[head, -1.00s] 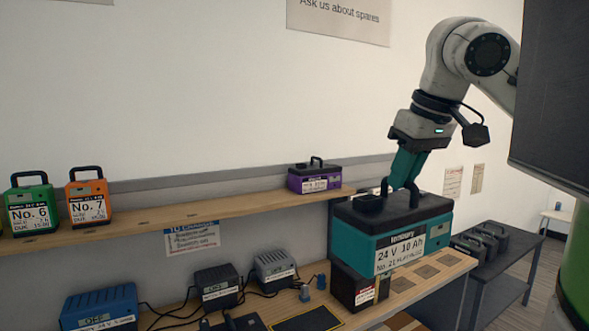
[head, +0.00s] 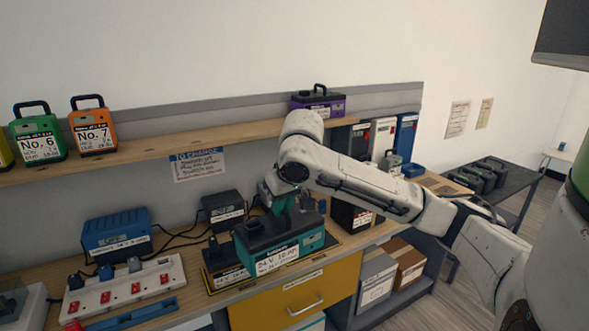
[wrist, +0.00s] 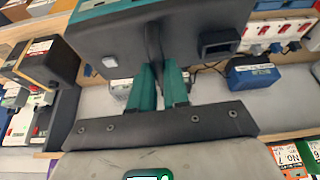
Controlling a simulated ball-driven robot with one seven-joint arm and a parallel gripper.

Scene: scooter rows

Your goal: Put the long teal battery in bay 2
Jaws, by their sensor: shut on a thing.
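The long teal battery (head: 279,251) has a black top and a white label reading 24 V. It hangs level in my gripper (head: 284,204), low over the front of the workbench. In the wrist view its dark top and teal edge (wrist: 105,20) fill the upper middle. There my teal fingers (wrist: 158,88) are shut on the battery's black handle. The battery partly covers a black, yellow-edged pad (head: 217,287) on the bench, which has a white label. I cannot tell whether the battery touches it. I can read no number for bay 2.
A blue charger (head: 117,236) and a black charger (head: 222,210) stand behind on the bench. A white power strip (head: 125,290) lies at left. Green (head: 40,140), orange (head: 92,131) and purple (head: 318,104) batteries stand on the shelf above. A yellow drawer (head: 292,301) is below the bench.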

